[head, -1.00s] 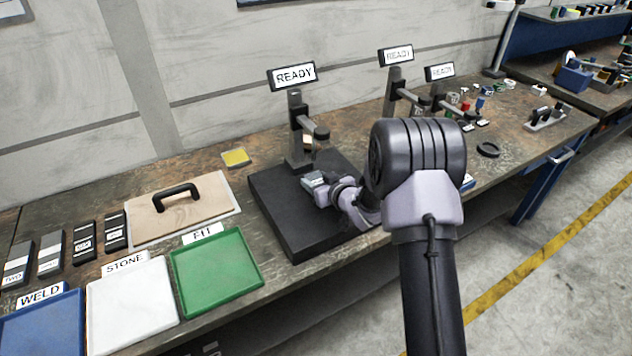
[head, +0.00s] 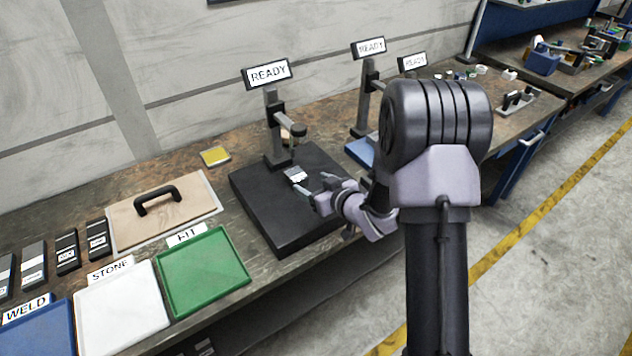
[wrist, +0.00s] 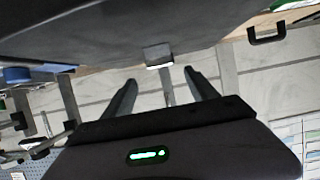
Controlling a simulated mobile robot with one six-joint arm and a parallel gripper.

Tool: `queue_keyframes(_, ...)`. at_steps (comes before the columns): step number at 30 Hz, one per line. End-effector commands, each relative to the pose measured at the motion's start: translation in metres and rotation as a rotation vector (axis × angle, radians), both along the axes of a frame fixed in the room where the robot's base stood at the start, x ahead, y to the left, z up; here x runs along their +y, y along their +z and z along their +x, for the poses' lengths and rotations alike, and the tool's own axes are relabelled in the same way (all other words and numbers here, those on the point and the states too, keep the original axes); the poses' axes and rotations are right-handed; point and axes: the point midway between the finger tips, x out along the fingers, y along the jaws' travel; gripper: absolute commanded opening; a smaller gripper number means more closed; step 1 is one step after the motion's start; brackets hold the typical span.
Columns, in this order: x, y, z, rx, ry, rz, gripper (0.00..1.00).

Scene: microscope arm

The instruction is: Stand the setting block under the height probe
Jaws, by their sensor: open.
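The setting block (head: 296,175), small with a pale grey-and-white face and a yellowish edge, stands on the black base plate (head: 265,215) of the nearest height stand. The height probe (head: 298,131) sticks out from the stand's post above the plate. The block lies below it in the head view, with a visible gap; whether it is exactly under the tip I cannot tell. My gripper (head: 315,185) is open and empty, just right of the block and apart from it. In the upside-down wrist view, the block (wrist: 158,56) shows beyond and between my open fingertips (wrist: 160,76).
A READY display (head: 268,73) tops the stand. Left are a green tray (head: 205,303), a white tray (head: 120,345), a handled board (head: 190,210) and several dark blocks. A yellow pad (head: 214,156) lies behind. More stands are on the right.

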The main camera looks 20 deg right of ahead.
Motion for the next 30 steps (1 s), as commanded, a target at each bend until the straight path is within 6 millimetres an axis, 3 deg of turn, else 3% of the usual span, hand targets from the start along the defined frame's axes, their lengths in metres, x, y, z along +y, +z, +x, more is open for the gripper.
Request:
queue_keyframes(5,-0.007,0.014,-0.015,0.004,-0.013,-0.008,0.67)
queue_keyframes(8,-0.02,0.051,-0.018,0.044,-0.107,-0.048,0.67)
queue_keyframes(10,-0.032,0.092,-0.034,0.109,-0.224,-0.071,0.67)
queue_keyframes(13,-0.036,0.147,-0.091,0.241,-0.392,-0.045,0.67)
queue_keyframes(15,-0.025,0.173,-0.149,0.352,-0.475,0.02,0.67)
queue_keyframes(18,0.008,0.189,-0.237,0.517,-0.515,0.146,0.67)
queue_keyframes(21,0.042,0.192,-0.303,0.648,-0.492,0.25,0.67)
queue_keyframes(25,0.066,0.192,-0.344,0.734,-0.457,0.316,0.67)
queue_keyframes(30,0.069,0.192,-0.349,0.75,-0.454,0.325,0.67)
